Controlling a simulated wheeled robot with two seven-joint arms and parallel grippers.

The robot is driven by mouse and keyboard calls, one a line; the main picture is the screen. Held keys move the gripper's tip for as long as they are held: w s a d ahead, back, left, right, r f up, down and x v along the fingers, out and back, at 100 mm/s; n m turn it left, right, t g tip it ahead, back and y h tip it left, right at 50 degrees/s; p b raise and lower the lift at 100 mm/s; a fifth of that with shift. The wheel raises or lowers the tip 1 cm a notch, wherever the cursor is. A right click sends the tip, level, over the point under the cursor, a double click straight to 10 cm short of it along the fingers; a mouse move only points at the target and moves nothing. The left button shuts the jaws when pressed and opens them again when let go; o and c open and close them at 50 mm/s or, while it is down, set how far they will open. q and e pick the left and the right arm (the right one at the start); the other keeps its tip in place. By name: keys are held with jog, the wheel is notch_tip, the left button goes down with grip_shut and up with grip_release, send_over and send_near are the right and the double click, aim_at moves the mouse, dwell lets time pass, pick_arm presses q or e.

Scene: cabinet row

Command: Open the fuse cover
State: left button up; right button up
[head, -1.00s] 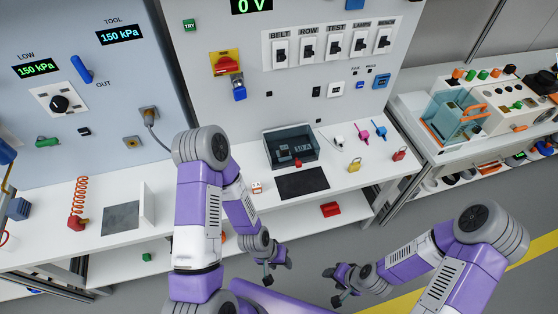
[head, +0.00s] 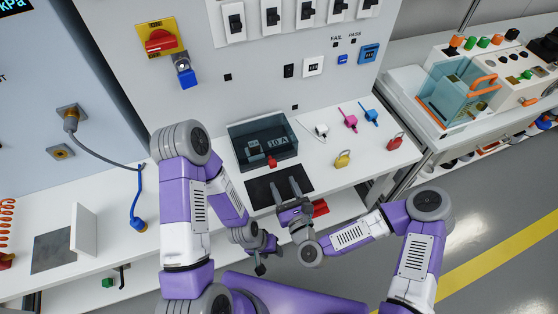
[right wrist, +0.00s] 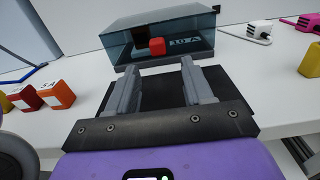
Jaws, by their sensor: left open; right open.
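The fuse cover (head: 253,136) is a clear, dark-tinted box with a red knob (head: 271,161) low on its front, and it looks closed. A fuse block marked 10 A shows through it. In the right wrist view the cover (right wrist: 135,35) is straight ahead with its red knob (right wrist: 157,46) just beyond the fingertips. My right gripper (head: 285,184) is open and empty over the dark mat, in front of the cover, not visibly touching it; its two fingers (right wrist: 157,66) point at the cover. My left gripper (head: 266,256) is open and empty, low in front of the bench.
A dark mat (head: 262,193) lies before the cover. A switch panel rises behind.

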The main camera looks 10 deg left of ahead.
aim_at(274, 166)
jog(key=shift+b+x, duration=0.5)
jog(key=shift+x, duration=3)
jog(key=shift+s+a+r, duration=0.1)
jog(key=shift+a+r, duration=0.05)
grip_shut()
